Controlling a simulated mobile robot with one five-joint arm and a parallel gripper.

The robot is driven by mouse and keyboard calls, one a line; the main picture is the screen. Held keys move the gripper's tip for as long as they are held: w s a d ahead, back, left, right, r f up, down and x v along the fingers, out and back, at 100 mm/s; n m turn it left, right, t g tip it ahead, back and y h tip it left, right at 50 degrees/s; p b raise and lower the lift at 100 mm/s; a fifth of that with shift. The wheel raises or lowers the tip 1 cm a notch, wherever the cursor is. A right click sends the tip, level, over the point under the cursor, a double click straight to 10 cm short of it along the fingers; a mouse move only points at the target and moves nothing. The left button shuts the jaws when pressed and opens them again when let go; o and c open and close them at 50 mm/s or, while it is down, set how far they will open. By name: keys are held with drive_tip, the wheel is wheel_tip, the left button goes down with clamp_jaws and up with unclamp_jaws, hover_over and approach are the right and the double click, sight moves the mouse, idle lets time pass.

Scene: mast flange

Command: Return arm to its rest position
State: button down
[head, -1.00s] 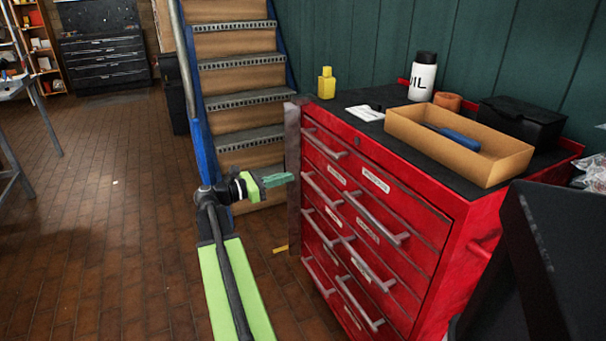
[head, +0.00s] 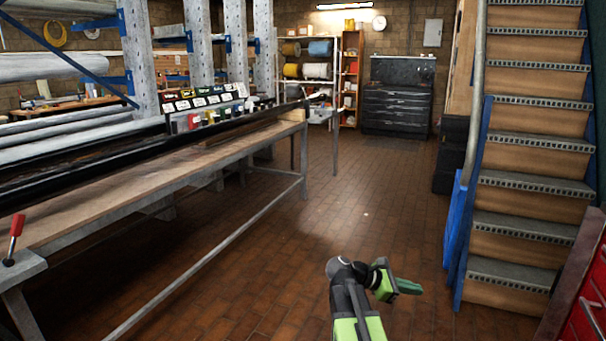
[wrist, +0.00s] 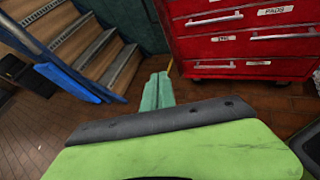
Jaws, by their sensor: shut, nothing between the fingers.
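My gripper (head: 408,287) shows at the bottom right of centre in the head view, at the end of my green and black arm. Its green fingers point to the right, over the open brick floor. In the wrist view the fingers (wrist: 157,92) lie side by side, shut, with nothing between them. They are apart from the stairs and the red tool cabinet.
Stairs (head: 530,200) with a blue side rise at the right. A red cabinet (head: 590,300) is at the lower right edge; its drawers also show in the wrist view (wrist: 240,45). A long workbench (head: 170,185) runs along the left. The brick floor (head: 350,210) between is clear.

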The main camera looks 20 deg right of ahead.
drive_tip(key=a+f+m+t+y, duration=0.1)
drive_tip(key=a+f+m+y, duration=0.35)
drive_tip(key=a, duration=0.85)
drive_tip(key=w+a+f+m+t+y, duration=0.1)
drive_tip(key=a+f+m+y, duration=0.3)
drive_tip(key=a, duration=0.8)
drive_tip(key=a+f+m+t+y, duration=0.25)
drive_tip(key=a+f+y, duration=0.3)
drive_tip(key=a, duration=0.75)
wheel_tip(320, 180, up, 30)
drive_tip(key=m+p, duration=0.2)
drive_tip(key=p, duration=2.8)
drive_tip(key=shift+w+f+g+h, duration=0.15)
drive_tip(key=shift+f+g+h, duration=0.05)
drive_tip(key=shift+g+h, duration=0.25)
drive_tip(key=shift+a, duration=0.1)
